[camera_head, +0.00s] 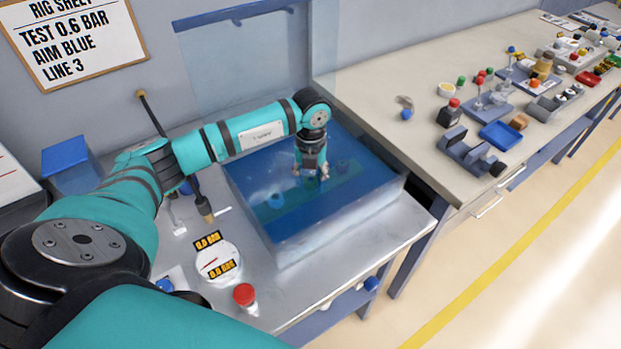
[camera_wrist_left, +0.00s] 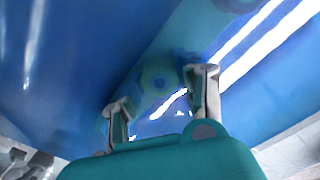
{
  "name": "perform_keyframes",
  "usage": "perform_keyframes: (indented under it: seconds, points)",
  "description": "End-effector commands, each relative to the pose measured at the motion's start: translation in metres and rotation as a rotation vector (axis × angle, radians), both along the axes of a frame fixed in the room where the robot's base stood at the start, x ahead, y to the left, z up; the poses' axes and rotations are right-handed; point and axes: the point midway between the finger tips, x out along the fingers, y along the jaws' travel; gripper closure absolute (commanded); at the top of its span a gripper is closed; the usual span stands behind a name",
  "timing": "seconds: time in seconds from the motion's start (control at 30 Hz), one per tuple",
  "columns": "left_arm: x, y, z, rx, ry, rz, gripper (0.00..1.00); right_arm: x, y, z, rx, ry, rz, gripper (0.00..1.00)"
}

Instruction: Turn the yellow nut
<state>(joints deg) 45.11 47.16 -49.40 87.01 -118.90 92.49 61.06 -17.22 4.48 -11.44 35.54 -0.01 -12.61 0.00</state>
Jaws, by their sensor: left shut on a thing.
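My left gripper (camera_head: 312,174) points down into the clear tank (camera_head: 330,240) of blue liquid. The left wrist view shows its two fingers (camera_wrist_left: 160,92) spread around a round, ringed green-blue thing (camera_wrist_left: 157,78). I take this for the nut, shut between the fingers, but no clear yellow shows through the blue and its edges are blurred. A dark green strip (camera_head: 343,184) lies under the gripper in the tank. A small blue ring (camera_head: 276,201) lies to the left in the tank. My right gripper is not in view.
A round gauge (camera_head: 218,262) and a red button (camera_head: 244,294) stand in front of the tank. A brush-like tool (camera_head: 203,204) is at its left. Tank walls surround the gripper. The right-hand bench (camera_head: 400,75) holds many small parts.

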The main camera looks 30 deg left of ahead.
Motion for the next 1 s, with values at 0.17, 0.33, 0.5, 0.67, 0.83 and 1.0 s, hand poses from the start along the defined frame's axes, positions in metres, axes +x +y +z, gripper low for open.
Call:
perform_keyframes:
  seconds: [0.17, 0.33, 0.5, 0.67, 0.83, 1.0]
  points:
    - [0.000, 0.000, -0.001, 0.001, -0.001, -0.036, 0.96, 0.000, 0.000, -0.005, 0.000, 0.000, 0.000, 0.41]
    - [0.001, 0.000, -0.002, -0.001, -0.003, -0.125, 0.96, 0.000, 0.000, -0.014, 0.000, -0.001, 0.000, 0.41]
    - [0.001, 0.001, -0.003, 0.000, -0.004, -0.260, 0.96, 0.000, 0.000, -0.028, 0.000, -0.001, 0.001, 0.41]
    - [0.001, 0.001, -0.002, 0.001, -0.003, -0.408, 0.96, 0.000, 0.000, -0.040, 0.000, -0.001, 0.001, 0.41]
    - [0.001, 0.002, -0.002, 0.001, -0.005, -0.556, 0.96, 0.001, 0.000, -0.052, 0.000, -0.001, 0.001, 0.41]
    - [0.001, 0.001, -0.001, 0.001, -0.005, -0.686, 0.96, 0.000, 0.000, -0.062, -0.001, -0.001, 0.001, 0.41]
